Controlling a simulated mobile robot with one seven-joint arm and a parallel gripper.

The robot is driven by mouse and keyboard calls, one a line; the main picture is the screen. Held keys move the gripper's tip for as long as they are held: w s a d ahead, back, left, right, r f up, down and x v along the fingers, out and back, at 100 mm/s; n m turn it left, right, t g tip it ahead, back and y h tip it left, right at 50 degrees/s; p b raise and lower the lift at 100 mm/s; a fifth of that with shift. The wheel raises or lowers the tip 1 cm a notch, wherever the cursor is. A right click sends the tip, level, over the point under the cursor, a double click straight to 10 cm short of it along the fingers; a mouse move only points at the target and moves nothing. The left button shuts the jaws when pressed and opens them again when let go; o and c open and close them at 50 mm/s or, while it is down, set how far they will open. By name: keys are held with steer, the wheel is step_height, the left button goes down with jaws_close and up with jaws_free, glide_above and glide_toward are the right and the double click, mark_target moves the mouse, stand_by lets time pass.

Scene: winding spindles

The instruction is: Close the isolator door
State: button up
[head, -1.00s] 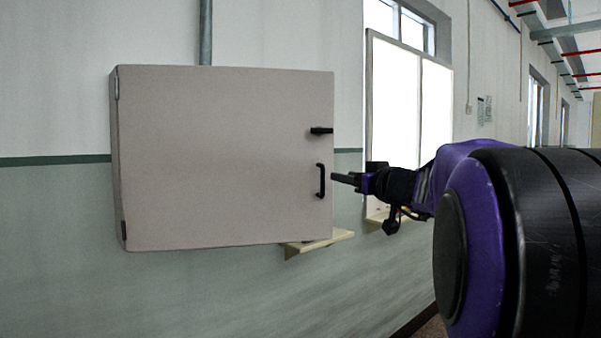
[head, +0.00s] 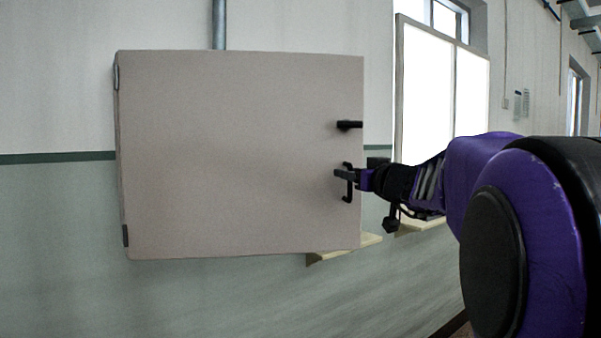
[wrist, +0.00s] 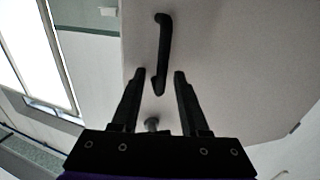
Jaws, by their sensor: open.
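The isolator door (head: 230,155) is the large beige front panel of a wall box, with hinges on its left edge. Whether it stands fully shut is hard to tell from here. My gripper (head: 342,174) is at the pull handle, in front of the door. In the wrist view my gripper (wrist: 160,74) is open, and the pull handle (wrist: 162,50) reaches down between the fingertips. The door panel (wrist: 240,60) fills the right of that view.
A pale shelf (head: 345,247) juts from the wall under the box's right side. A bright window (head: 425,95) is to the right behind my arm. A grey conduit (head: 219,25) runs up from the box. The wall left of the box is clear.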

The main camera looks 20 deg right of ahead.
steer(key=shift+w, duration=0.25)
jaws_close()
stand_by(1.4)
